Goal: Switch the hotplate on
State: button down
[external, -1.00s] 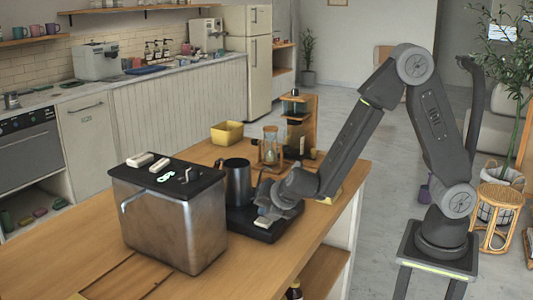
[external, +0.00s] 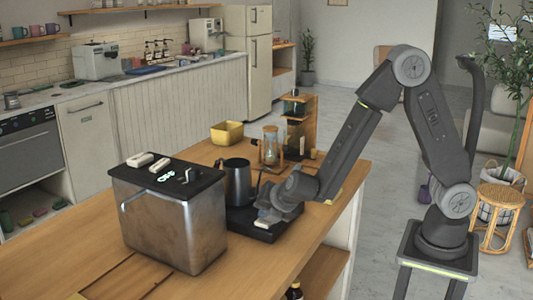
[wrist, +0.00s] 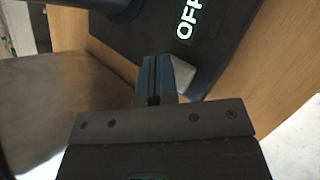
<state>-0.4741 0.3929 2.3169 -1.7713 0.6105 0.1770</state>
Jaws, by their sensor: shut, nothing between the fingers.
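The hotplate (external: 283,230) is a flat black slab on the wooden counter, with a dark metal jug (external: 238,182) standing on its far left part. In the wrist view the hotplate (wrist: 213,52) shows a lit "OFF" label (wrist: 187,20). A pale grey switch (wrist: 183,74) lies at its edge, just right of my fingertips; I cannot tell whether they touch it. My gripper (wrist: 152,68) is shut and empty, low over the hotplate's near side. In the external view my gripper (external: 265,212) partly covers the hotplate.
A large metal box (external: 172,228) with a black top stands close left of the hotplate. Behind are a yellow bin (external: 227,133), an hourglass-shaped glass brewer (external: 270,146) and a wooden stand (external: 304,125). The counter's right edge is close; its front is clear.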

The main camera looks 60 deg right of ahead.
jog(key=shift+f, duration=0.15)
jog(key=shift+r, duration=1)
jog(key=shift+r, duration=3)
